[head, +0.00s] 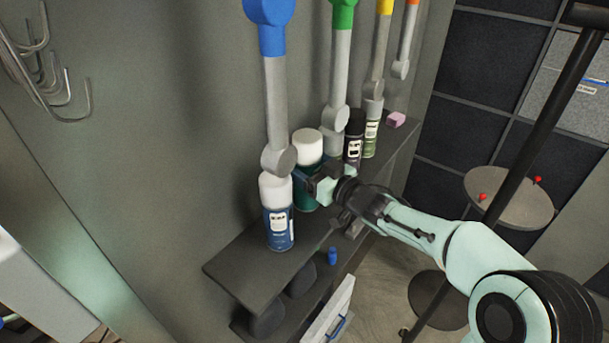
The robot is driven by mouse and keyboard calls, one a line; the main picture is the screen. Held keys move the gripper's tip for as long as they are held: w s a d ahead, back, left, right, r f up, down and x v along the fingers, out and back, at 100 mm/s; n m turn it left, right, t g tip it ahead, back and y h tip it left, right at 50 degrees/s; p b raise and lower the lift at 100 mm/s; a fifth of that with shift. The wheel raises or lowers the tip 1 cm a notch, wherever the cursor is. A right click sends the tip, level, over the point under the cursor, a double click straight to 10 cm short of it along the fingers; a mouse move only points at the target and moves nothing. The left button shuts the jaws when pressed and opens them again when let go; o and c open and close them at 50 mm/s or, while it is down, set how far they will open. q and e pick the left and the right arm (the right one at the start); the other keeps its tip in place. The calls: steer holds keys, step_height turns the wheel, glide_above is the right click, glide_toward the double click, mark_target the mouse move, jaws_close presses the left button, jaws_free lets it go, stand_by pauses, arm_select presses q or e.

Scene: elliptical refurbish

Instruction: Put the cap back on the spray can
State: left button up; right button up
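Several spray cans stand upright in a row on a dark wall shelf (234,268). The nearest is a blue can (279,228) with a white top. Behind it is a green can (305,146) with a white top, then a black can (353,140) and a smaller green can (371,135). A small blue cap-like piece (333,256) is near the shelf's front edge; its exact support is unclear. My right gripper (312,182) is in front of the green can, beside the blue can. Its fingers are partly hidden, so contact and opening are unclear. My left gripper is out of view.
Grey wrenches with blue (270,35), green, yellow and orange ends hang above the cans, close to them. A pink block (396,119) lies at the shelf's far end. Metal hooks (45,65) are on the left wall.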

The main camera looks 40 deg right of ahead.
steer(key=f, duration=0.3)
steer(key=shift+w+f, duration=0.15)
steer(key=shift+w, duration=0.25)
steer(key=shift+s, duration=0.15)
steer(key=shift+f+b, duration=0.3)
steer(key=o, duration=1.5)
steer(key=shift+r, duration=0.1)
